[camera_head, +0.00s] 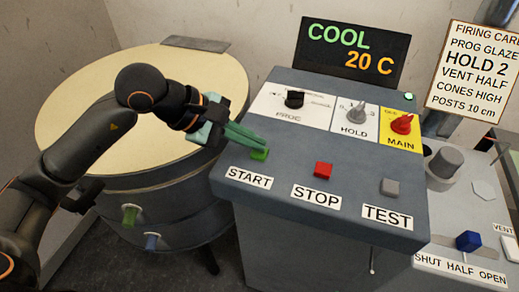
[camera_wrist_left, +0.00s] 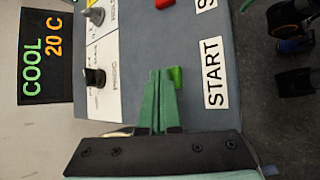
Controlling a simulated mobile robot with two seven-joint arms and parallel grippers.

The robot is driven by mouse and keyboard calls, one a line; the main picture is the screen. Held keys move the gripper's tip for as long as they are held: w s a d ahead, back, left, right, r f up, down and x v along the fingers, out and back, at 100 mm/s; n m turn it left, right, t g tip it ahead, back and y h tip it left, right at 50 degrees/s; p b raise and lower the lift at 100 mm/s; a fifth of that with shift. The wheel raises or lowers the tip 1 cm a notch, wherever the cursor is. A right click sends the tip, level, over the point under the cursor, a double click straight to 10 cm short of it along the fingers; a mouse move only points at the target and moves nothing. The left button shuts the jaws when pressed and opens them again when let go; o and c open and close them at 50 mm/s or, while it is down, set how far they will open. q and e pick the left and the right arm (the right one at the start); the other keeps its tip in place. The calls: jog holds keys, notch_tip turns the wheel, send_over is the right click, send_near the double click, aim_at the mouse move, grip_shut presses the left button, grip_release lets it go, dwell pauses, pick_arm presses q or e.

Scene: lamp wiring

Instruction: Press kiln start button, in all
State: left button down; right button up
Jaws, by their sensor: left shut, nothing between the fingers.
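The green start button (camera_head: 259,154) sits on the grey control panel (camera_head: 290,150), above the label START (camera_head: 249,178). My left gripper (camera_head: 262,143) is shut and empty, its green fingers reaching over the panel right by the button. In the left wrist view the shut fingertips (camera_wrist_left: 161,72) lie beside the green button (camera_wrist_left: 176,77); I cannot tell if they touch it. The display (camera_head: 352,50) reads COOL 20 C.
A red STOP button (camera_head: 323,169) and a grey TEST button (camera_head: 389,186) are to the right. Behind are the black PROG knob (camera_head: 294,99), grey HOLD knob (camera_head: 357,114) and red MAIN knob (camera_head: 402,124). The round kiln (camera_head: 95,100) stands left. A firing card (camera_head: 471,70) is at right.

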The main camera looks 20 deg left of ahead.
aim_at(252, 152)
pick_arm(q)
jog(key=shift+f, duration=0.25)
dwell(0.5)
jog(key=shift+r+p, duration=0.3)
jog(key=shift+r, duration=0.65)
jog(key=shift+r, duration=0.1)
jog(key=shift+r+p, duration=1.6)
jog(key=shift+r, duration=0.85)
